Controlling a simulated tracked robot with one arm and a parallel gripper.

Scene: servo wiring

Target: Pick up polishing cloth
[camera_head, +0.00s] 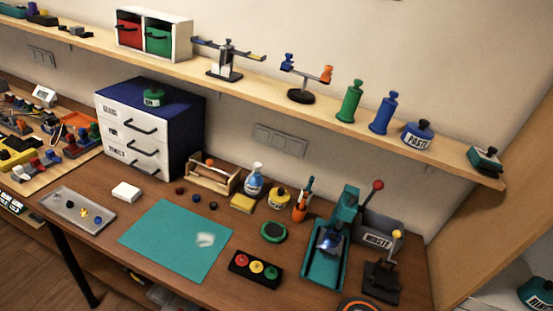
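A small pale, cloth-like piece (205,240) lies on the right part of the teal mat (165,245) on the workbench; it looks like the polishing cloth, but it is too small to be sure. A white block-like item (126,192) lies left of the mat's far corner, and a yellow pad (242,204) lies behind the mat. My gripper is not in view.
A metal tray (75,210) with small parts lies left of the mat. A three-button box (256,269), a green round tin (273,232) and a teal press (325,255) stand to its right. A drawer cabinet (150,130) and a wall shelf (270,92) are behind.

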